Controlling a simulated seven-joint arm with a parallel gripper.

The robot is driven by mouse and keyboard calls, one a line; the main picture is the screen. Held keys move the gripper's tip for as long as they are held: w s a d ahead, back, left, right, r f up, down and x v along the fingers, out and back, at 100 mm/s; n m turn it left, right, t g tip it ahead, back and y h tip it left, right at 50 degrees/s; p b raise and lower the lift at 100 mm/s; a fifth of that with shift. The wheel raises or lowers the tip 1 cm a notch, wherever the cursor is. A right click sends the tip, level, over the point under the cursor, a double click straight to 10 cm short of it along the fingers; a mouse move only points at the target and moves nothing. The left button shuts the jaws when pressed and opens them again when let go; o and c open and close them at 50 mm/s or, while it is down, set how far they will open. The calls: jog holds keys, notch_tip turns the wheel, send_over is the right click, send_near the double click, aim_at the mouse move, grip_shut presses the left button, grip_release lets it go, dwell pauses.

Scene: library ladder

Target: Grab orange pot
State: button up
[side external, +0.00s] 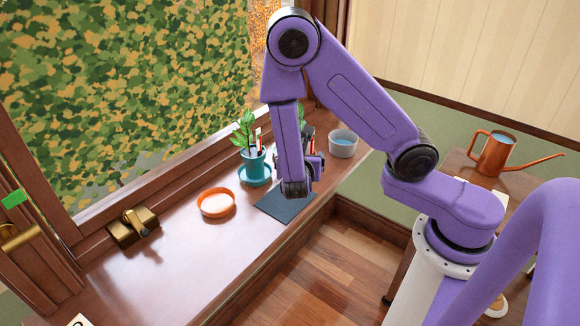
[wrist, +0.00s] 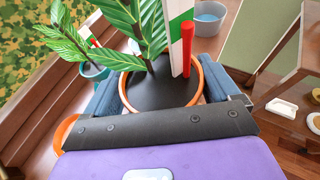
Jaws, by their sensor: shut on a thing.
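In the wrist view, an orange-rimmed pot (wrist: 201,88) with dark soil sits between the two blue fingers of my gripper (wrist: 158,88). The fingers are shut on its sides. A leafy green plant (wrist: 150,30), a white-and-green marker and a red stick rise from it. In the side view my arm hides the pot, and only bits of leaf and marker show behind the arm. My gripper (side external: 314,166) is there over the far part of the sill, near the dark mat. I cannot tell whether the pot is clear of the sill.
A teal pot (side external: 253,162) with a plant stands on a teal saucer, left of my gripper. A grey bowl (side external: 343,146) stands beyond. A copper watering can (side external: 494,155) is on the right table.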

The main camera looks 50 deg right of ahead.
jog(key=s+r, duration=0.4)
jog(key=s, duration=0.5)
jog(key=shift+a, duration=0.2)
dwell(0.3)
jog(key=shift+r, duration=0.15)
